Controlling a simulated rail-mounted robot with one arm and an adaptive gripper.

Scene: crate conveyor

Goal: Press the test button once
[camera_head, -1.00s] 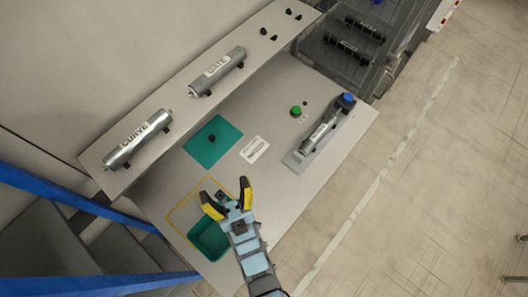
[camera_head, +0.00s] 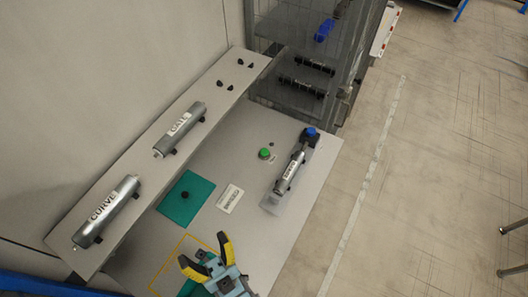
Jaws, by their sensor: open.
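A green round button (camera_head: 264,153) stands on the grey table (camera_head: 243,172), left of a test fixture. In the fixture (camera_head: 278,203) lies a grey roller (camera_head: 290,172) with a white label, and a blue cap (camera_head: 310,132) shows at its far end. Nothing covers the green button. My gripper (camera_head: 205,252), with yellow and black fingers, is open and empty at the bottom of the view, over the yellow outlined square and well short of the button.
A teal mat (camera_head: 186,199) with a black knob and a white label card (camera_head: 230,198) lie on the table. The rollers CURVE (camera_head: 106,212) and GATE (camera_head: 180,130) rest on the shelf at left. A teal tray (camera_head: 193,289) is partly hidden under my gripper. A rack (camera_head: 300,55) stands behind.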

